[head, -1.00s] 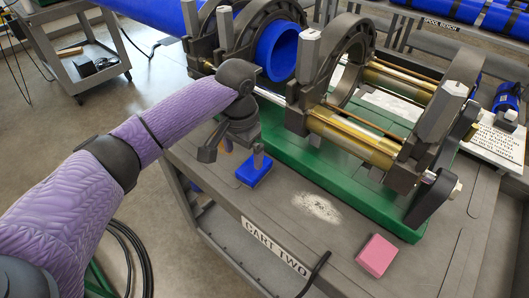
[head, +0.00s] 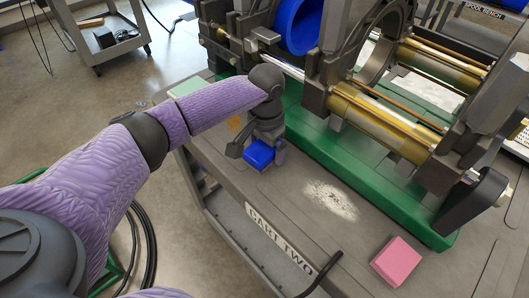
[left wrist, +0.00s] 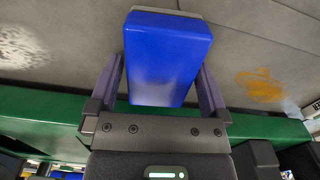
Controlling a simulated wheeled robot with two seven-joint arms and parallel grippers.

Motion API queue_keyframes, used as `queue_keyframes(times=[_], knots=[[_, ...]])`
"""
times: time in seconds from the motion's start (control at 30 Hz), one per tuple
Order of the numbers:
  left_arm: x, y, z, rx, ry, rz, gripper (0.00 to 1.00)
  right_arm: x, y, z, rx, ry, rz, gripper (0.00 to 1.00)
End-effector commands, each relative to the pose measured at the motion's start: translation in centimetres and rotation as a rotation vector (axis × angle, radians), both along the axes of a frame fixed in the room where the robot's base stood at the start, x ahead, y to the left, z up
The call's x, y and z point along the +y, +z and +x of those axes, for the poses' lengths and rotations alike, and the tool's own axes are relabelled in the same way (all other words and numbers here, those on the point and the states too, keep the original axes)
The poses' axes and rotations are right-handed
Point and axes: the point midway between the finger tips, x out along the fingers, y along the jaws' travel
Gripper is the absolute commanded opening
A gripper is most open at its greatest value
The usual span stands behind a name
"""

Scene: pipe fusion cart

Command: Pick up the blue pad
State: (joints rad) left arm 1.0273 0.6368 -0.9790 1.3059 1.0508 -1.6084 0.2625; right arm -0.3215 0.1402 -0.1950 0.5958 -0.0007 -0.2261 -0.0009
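The blue pad (head: 258,154) is a small block at the left part of the cart top, in front of the green base. My left gripper (head: 260,150) points down over it, with a finger at either side. In the left wrist view the blue pad (left wrist: 166,60) fills the space between the two fingers (left wrist: 162,85). Its edges run very close to both fingers, and I cannot tell whether they press on it. I also cannot tell whether the pad rests on the cart or is slightly raised. My right gripper is not in view.
The green base (head: 370,175) carries the dark clamps and brass cylinders behind the pad. A pink pad (head: 396,262) lies at the front right of the cart top (head: 290,205). A white smudge (head: 330,200) marks clear surface between. A black hook-like handle (head: 325,270) rises at the front edge.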

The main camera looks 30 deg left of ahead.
Motion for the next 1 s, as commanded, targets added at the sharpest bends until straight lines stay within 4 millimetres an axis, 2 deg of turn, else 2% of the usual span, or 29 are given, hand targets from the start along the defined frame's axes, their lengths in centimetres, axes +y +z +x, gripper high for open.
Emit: queue_keyframes(times=[0.03, 0.07, 0.33, 0.57, 0.67, 0.8, 0.9, 1.0], knots=[[0.0, 0.1, 0.0, 0.000, 0.000, 0.000, 0.87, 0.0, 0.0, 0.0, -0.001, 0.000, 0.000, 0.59], [0.0, 0.1, 0.0, 0.000, 0.000, 0.000, 0.81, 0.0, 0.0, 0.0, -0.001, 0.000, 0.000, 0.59], [0.0, 0.1, 0.0, 0.000, 0.000, 0.000, 0.24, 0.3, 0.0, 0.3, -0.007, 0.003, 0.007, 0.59], [0.0, 0.4, 0.0, -0.002, 0.000, 0.000, 0.22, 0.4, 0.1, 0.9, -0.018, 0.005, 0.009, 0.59], [0.0, 2.5, 0.0, -0.004, -0.001, -0.001, 0.22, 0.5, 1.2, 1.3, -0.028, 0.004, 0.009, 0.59], [0.0, 6.6, 0.1, -0.006, -0.001, -0.001, 0.22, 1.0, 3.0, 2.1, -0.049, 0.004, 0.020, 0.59], [0.0, 8.8, 0.1, -0.005, 0.000, -0.001, 0.22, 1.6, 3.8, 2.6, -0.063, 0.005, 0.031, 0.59], [0.0, 9.9, 0.1, -0.004, 0.000, -0.001, 0.22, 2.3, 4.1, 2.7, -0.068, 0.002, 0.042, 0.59]])
